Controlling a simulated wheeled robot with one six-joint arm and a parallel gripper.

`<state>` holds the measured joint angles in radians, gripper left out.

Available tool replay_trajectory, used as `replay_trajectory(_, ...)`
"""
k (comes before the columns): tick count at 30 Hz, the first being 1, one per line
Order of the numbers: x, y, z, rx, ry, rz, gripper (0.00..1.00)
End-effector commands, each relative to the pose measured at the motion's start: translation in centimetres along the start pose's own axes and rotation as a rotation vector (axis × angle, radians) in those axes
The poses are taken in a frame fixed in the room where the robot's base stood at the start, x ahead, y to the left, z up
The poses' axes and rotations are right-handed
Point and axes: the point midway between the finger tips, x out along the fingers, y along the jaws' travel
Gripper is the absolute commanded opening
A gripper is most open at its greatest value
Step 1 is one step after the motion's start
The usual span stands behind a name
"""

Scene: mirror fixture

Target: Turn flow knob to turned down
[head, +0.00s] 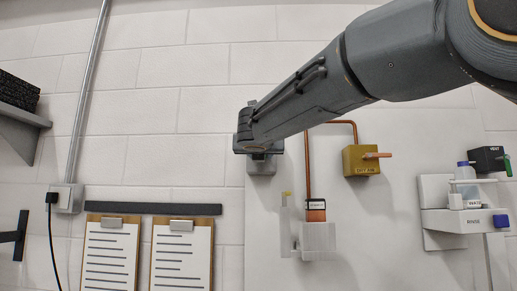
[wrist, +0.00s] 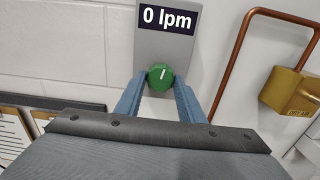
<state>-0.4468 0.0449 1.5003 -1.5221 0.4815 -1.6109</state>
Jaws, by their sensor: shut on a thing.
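The green flow knob (wrist: 160,77) sits on a grey plate (wrist: 178,45) in the wrist view, below a dark label reading "0 lpm". Its white mark points up, tilted slightly right. My gripper (wrist: 160,90) has its two blue fingers on either side of the knob, shut on it. In the head view my gripper (head: 258,145) reaches the wall, and my arm hides the knob there. The lower part of a grey block (head: 262,165) shows beneath my gripper.
A yellow box (head: 361,160) with a copper pipe (head: 308,165) is right of my gripper. A white holder (head: 317,236) is below. A rinse station (head: 465,220) stands farther right. Two clipboards (head: 109,255) (head: 181,258) hang at lower left. The wall left of my gripper is mostly clear.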

Motion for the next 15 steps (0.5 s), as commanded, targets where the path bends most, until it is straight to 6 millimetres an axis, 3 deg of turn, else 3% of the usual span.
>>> replay_trajectory(15,0.04,-0.05,-0.11,-0.168,0.002,0.000,0.13)
